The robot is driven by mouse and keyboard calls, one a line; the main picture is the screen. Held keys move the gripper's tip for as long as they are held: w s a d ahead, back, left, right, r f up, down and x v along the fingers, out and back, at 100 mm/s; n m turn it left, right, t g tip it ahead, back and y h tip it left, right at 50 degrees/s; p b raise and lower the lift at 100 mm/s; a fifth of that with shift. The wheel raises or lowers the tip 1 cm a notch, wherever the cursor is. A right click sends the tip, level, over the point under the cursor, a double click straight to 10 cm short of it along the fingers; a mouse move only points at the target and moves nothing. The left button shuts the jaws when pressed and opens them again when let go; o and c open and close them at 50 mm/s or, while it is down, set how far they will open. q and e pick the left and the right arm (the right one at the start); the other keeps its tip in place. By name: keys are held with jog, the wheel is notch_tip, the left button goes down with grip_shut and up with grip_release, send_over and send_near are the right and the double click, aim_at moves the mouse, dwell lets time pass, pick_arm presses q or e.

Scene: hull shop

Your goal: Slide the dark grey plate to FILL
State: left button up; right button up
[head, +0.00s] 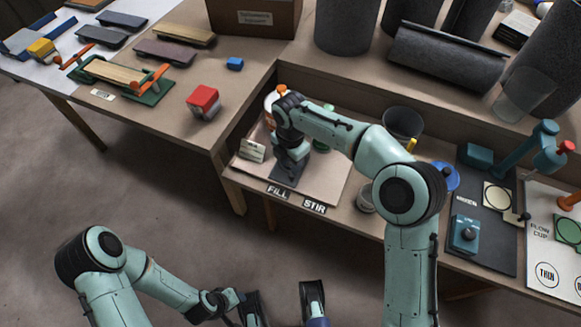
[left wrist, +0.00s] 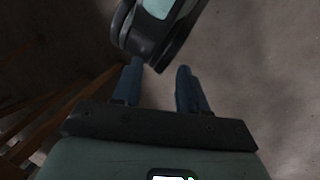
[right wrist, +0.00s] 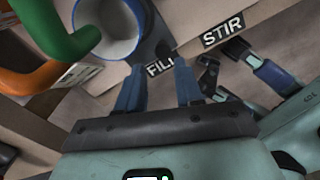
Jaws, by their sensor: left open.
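The dark grey plate (head: 290,176) lies on the light board in the bench's recessed bay, close behind the FILL label (head: 278,191). Part of it is hidden under my right gripper (head: 291,158). In the right wrist view the plate (right wrist: 154,44) shows beside a pale, blue-rimmed cup (right wrist: 108,28); I cannot tell whether the cup stands on it. The right fingers are apart near the FILL label (right wrist: 160,68), with nothing visibly clamped between them. My left gripper (left wrist: 160,78) is open and empty, low over the floor.
The STIR label (head: 314,206) lies right of FILL. Orange and green curved parts (right wrist: 70,35) are close to the right gripper. A small card (head: 252,150) stands left of the plate. A dark cup (head: 402,122) and blue lid (head: 445,177) are to the right.

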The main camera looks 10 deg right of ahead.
pick_arm(q)
jog(key=shift+g, duration=0.5)
jog(key=s+r, duration=0.1)
jog(key=s+d+p, duration=0.1)
jog(key=s+r, duration=0.1)
jog(key=shift+s+d+r+p, duration=0.2)
jog(key=shift+d+r+p, duration=0.05)
jog(key=shift+r+p, duration=0.15)
pick_arm(e)
notch_tip(320, 180, up, 8)
jog(key=shift+r, duration=0.25)
jog(key=shift+f, duration=0.1)
